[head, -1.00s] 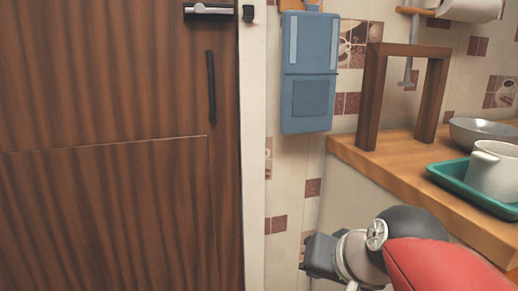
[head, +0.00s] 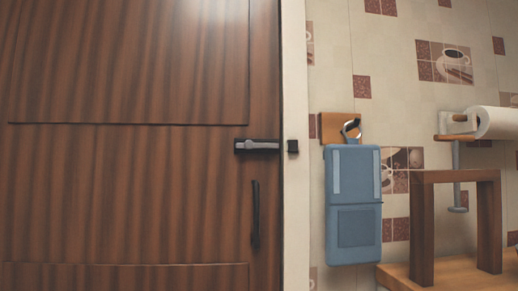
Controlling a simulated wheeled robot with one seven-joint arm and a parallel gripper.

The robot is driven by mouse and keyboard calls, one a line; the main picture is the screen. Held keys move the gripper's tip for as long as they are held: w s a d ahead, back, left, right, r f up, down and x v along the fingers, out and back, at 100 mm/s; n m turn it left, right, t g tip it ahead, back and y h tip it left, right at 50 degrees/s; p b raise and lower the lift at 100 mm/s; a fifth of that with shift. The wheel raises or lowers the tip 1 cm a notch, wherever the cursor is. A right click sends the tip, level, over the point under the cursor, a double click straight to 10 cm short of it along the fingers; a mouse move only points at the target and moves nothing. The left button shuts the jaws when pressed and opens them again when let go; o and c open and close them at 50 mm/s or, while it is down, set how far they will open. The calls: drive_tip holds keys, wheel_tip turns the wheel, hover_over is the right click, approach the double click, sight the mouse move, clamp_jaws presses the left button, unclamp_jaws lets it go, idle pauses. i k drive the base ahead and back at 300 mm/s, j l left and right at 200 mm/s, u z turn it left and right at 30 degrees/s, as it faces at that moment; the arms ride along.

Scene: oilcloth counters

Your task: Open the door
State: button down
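The brown wooden door (head: 130,190) fills the left half of the head view and looks closed against its white frame (head: 295,220). A dark vertical pull handle (head: 255,215) is on the door near its right edge. Above the handle is a latch (head: 257,146) with a grey bar on a black plate. A small black catch (head: 293,146) sits on the white frame, level with the latch. A small gap shows between the latch and the catch. My gripper is outside the head view.
A blue hanging case (head: 353,205) hangs from a ring on a wooden wall plate right of the frame. A brown wooden stand (head: 425,230) is on the wooden counter (head: 455,275) at lower right. A paper roll (head: 497,122) is mounted on the tiled wall.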

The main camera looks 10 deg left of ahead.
sight(122, 122)
drive_tip(key=u, duration=1.5)
